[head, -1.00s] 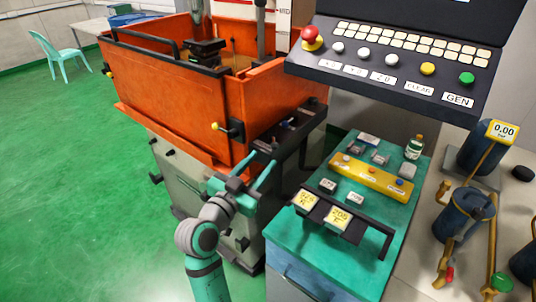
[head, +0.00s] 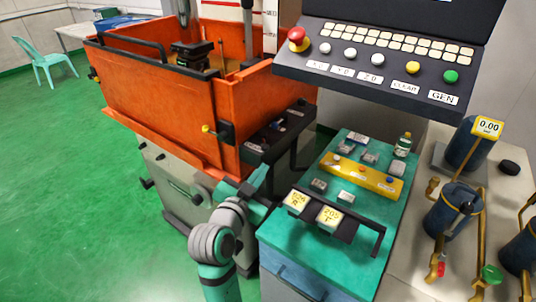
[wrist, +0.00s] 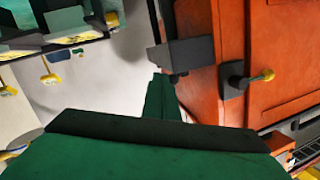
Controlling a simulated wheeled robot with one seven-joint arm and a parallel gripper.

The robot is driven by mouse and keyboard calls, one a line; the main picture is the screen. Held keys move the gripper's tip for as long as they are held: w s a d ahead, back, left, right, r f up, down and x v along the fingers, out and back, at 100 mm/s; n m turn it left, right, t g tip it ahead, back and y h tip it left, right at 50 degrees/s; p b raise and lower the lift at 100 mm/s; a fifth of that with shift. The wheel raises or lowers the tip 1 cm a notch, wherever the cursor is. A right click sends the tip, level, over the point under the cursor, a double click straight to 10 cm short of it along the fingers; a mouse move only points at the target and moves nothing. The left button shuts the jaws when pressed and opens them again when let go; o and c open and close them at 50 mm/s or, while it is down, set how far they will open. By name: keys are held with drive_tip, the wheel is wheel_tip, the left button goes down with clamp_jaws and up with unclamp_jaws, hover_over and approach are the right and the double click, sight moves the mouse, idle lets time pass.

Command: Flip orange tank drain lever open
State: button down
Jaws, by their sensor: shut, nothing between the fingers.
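The orange tank (head: 150,105) stands at the left of the head view and fills the right of the wrist view. On its front wall near the corner is a small lever with a black mount and a yellow knob (head: 208,130). In the wrist view this lever (wrist: 240,80) sticks out sideways, its knob to the right. My teal gripper (head: 261,186) is shut and empty, below and to the right of the lever in the head view. In the wrist view its fingers (wrist: 160,92) are left of the lever, apart from it. A black block (wrist: 178,57) lies between them in the picture.
A dark ledge with small items (head: 278,135) is beside the tank's corner. A teal cart top (head: 300,228) with a yellow bar and black handle is to the right. A control panel (head: 375,65) overhangs it. Green floor (head: 75,200) is free at left.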

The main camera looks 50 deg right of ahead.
sight(264, 141)
drive_tip(key=s+d+r+m+t+y, duration=0.2)
drive_tip(key=s+d+r+t+y, duration=0.35)
drive_tip(key=s+t, duration=0.35)
drive_tip(key=w+d+f+g, duration=0.1)
drive_tip(key=w+f, duration=0.1)
drive_tip(key=w, duration=0.8)
drive_tip(key=shift+w+d+f, duration=0.15)
drive_tip(key=shift+d, duration=0.2)
drive_tip(key=shift+y, duration=0.25)
